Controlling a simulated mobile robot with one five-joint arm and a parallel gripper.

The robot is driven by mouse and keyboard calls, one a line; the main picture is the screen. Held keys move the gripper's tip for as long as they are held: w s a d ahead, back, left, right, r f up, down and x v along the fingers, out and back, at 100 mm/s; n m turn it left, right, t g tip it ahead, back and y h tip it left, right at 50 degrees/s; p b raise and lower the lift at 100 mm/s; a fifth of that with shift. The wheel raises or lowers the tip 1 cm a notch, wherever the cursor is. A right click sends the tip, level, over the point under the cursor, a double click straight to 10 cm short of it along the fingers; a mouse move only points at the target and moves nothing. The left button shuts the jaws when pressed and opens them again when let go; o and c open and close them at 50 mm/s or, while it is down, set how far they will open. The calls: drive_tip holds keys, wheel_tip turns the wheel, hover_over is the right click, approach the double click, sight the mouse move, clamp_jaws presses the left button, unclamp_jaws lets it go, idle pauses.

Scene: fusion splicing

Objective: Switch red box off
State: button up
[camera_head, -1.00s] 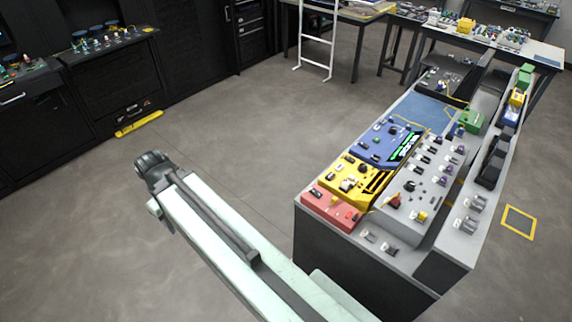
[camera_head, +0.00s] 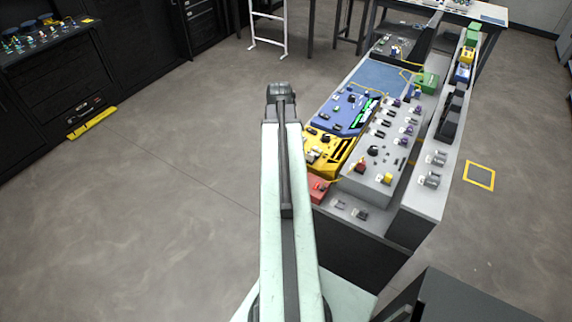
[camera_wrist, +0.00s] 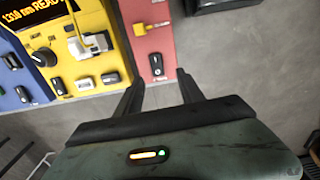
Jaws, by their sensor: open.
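The red box (camera_head: 318,188) is at the near left end of the console in the head view, partly hidden behind my arm. In the wrist view the red box (camera_wrist: 147,30) fills the upper middle, with its near edge above my fingers. A small black switch (camera_wrist: 156,65) sits close to that edge; I cannot tell which way it is set. My gripper (camera_wrist: 159,92) is open and empty, its two fingers spread on either side below the switch and apart from it. In the head view my fingers cannot be made out.
The yellow box (camera_wrist: 92,45), with switches and a plug, adjoins the red box, and the blue box (camera_wrist: 15,75) lies beyond it. The grey panel (camera_head: 385,165) stands right of them. Open floor (camera_head: 170,210) lies left of the console.

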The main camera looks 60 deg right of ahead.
drive_tip(key=shift+s+d, duration=0.4)
drive_tip(key=shift+s, duration=0.25)
wheel_tip(320, 180, down, 8)
drive_tip(key=b, duration=0.8)
drive_tip(key=shift+w, duration=0.1)
drive_tip(key=shift+r, duration=0.1)
